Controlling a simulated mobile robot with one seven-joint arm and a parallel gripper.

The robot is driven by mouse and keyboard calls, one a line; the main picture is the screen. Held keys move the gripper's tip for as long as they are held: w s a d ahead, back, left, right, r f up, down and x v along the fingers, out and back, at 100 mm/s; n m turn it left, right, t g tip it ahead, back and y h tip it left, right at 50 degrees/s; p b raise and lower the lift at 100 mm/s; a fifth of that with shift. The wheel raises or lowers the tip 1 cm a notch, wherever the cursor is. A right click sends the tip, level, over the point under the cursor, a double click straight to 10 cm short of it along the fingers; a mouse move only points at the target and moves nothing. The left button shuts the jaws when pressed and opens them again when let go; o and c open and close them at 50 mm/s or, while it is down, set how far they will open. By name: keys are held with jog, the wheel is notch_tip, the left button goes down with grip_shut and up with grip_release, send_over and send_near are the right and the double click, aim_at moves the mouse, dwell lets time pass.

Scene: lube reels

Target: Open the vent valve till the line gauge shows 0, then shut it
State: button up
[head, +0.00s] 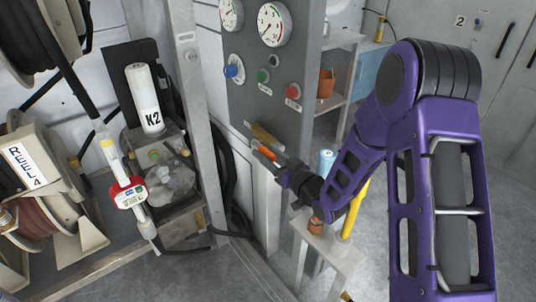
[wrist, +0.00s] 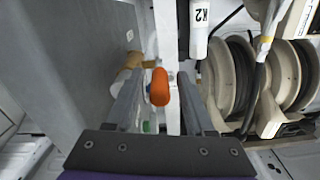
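An orange handle (head: 266,152), which looks like the vent valve's lever, sticks out beside the grey panel, below a brass-coloured part (head: 264,134). My gripper (head: 277,168) is at this handle. In the wrist view the orange handle (wrist: 160,87) lies between the two fingers of my gripper (wrist: 162,98), with a gap on each side; the fingers are open. The brass part (wrist: 138,61) shows beyond the left finger. Two round white gauges, one large (head: 273,24) and one cut off by the top edge (head: 230,12), are on the panel. I cannot tell which is the line gauge or read its value.
The grey panel (head: 245,85) carries a blue knob (head: 234,68), a green button (head: 262,75) and a red button (head: 292,91). A white K2 cylinder (head: 146,98) and hose reels (head: 35,35) stand left. A small stand with bottles (head: 325,243) is below my arm.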

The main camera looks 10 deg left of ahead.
grip_shut()
dwell(1.2)
